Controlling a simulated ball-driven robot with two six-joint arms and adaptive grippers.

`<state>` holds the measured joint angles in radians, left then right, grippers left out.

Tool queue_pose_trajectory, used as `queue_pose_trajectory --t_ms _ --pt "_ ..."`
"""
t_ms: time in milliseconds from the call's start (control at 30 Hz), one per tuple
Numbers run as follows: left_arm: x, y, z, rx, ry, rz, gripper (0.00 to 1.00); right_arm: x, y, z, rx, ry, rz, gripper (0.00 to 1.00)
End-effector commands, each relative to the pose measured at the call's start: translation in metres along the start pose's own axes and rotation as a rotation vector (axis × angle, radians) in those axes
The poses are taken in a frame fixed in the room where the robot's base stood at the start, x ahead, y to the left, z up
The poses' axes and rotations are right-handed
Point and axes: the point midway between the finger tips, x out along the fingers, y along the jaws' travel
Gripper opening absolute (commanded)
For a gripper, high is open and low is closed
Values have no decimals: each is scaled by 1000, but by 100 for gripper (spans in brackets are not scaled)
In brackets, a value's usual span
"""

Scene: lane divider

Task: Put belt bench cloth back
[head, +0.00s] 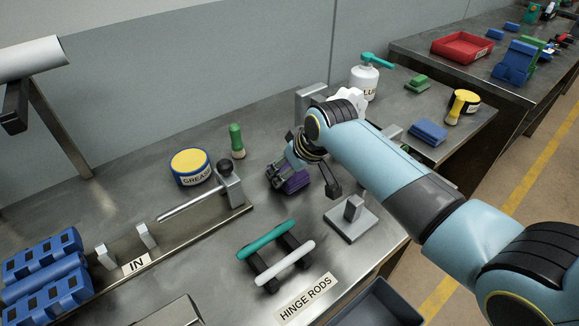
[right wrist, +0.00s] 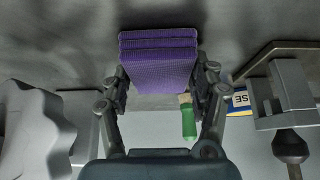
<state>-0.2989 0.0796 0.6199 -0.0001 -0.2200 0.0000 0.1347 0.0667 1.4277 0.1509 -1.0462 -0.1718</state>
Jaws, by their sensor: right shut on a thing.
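The folded purple cloth (head: 293,183) is near the middle of the steel bench (head: 215,135) in the head view. My right gripper (head: 290,174) is shut on it, and the wrist and fingers cover part of it. In the right wrist view the cloth (right wrist: 158,60) sits between the two fingers (right wrist: 160,88), its folded layers stacked. I cannot tell whether the cloth touches the bench top. My left gripper is not in view.
A green-handled brush (head: 236,141) and GREASE tin (head: 190,167) stand left of my right gripper. A grey post on a plate (head: 352,218) and a rack of rods (head: 275,253) are nearer the front. A white bottle (head: 364,83) stands behind my arm.

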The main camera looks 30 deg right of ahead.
Motion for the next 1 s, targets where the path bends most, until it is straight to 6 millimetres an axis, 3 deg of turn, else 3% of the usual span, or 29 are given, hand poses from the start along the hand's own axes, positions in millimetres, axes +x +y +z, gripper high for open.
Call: queue_pose_trajectory --t_ms 33,200,467,633,1000 --pt "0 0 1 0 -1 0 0 0 0 0 0 0 0 64" --pt "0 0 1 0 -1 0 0 0 0 0 0 0 0 84" --pt "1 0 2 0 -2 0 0 0 0 0 0 1 0 84" --pt "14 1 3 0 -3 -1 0 2 0 2 -1 2 0 84" --pt "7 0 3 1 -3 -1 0 -82 8 -2 -2 3 1 84"
